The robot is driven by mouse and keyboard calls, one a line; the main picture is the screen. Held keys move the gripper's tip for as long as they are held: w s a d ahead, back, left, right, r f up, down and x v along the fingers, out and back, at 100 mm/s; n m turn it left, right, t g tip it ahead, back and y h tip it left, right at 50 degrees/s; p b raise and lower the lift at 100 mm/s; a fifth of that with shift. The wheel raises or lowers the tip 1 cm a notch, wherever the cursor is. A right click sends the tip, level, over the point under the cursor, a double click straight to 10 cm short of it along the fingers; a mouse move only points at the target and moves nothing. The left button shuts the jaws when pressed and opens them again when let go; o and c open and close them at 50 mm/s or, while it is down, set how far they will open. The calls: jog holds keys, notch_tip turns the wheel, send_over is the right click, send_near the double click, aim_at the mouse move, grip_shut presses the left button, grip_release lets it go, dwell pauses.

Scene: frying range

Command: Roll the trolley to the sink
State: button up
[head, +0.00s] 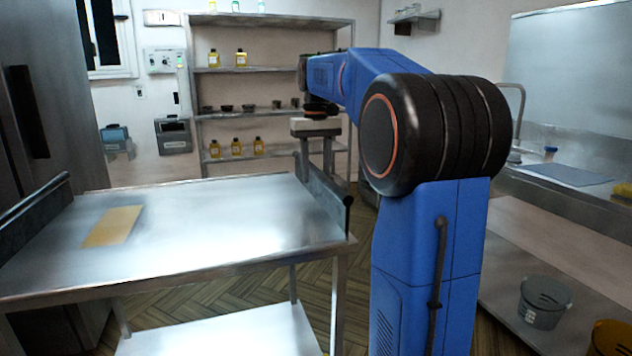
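The trolley (215,225) is a steel table with a flat top, a raised dark bar along each side and a pale lower shelf (225,335). It stands at the front left. Its right bar (325,195) runs from the near right corner towards the back. My gripper (318,165) points down at the far end of that bar. Its fingers are small and overlap the bar in view, so I cannot tell whether they grip it. The sink area is at the right, where a curved tap (517,120) rises behind the steel counter (570,195); the basin is hidden.
A yellowish board (113,226) lies on the trolley top. A shelf rack (275,90) with bottles and bowls stands at the back wall. A grey bucket (543,305) and a yellow one (610,338) sit low under the counter. Wooden floor shows between trolley and counter.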

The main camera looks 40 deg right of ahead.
jog(key=shift+f, duration=1.45)
grip_shut()
jog(key=shift+d, duration=0.1)
